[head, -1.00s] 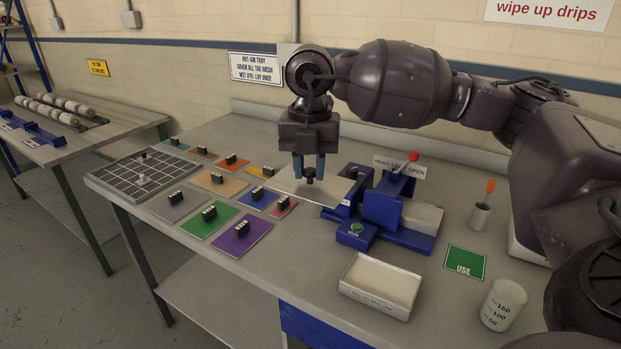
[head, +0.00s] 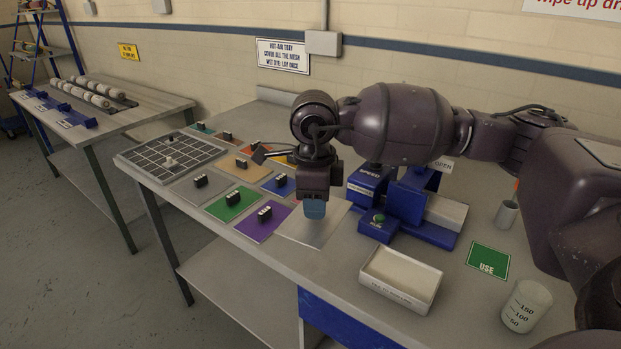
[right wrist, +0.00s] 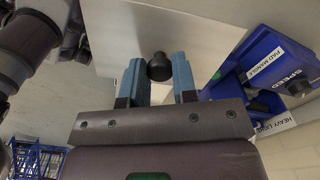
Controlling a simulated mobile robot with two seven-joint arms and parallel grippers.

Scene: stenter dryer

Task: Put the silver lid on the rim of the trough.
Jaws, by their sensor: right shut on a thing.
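My right gripper (head: 314,208) is shut on the black knob of the silver lid (head: 304,232), a flat square plate. The right wrist view shows the fingers (right wrist: 158,75) on either side of the knob (right wrist: 159,66), with the lid's plate (right wrist: 205,22) beyond. The lid is left of the trough and apart from it, overlapping the purple card's right side in the head view. It looks raised over the bench, but its height is hard to judge. The white trough (head: 388,293) stands near the bench's front edge with its top uncovered. My left gripper is not in view.
The blue pad mangle (head: 405,205) stands behind the trough. A green USE card (head: 488,260), a beaker (head: 526,306) and a small grey cup (head: 507,215) are to the right. Several coloured cards with black blocks and a mesh tray (head: 150,166) lie to the left.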

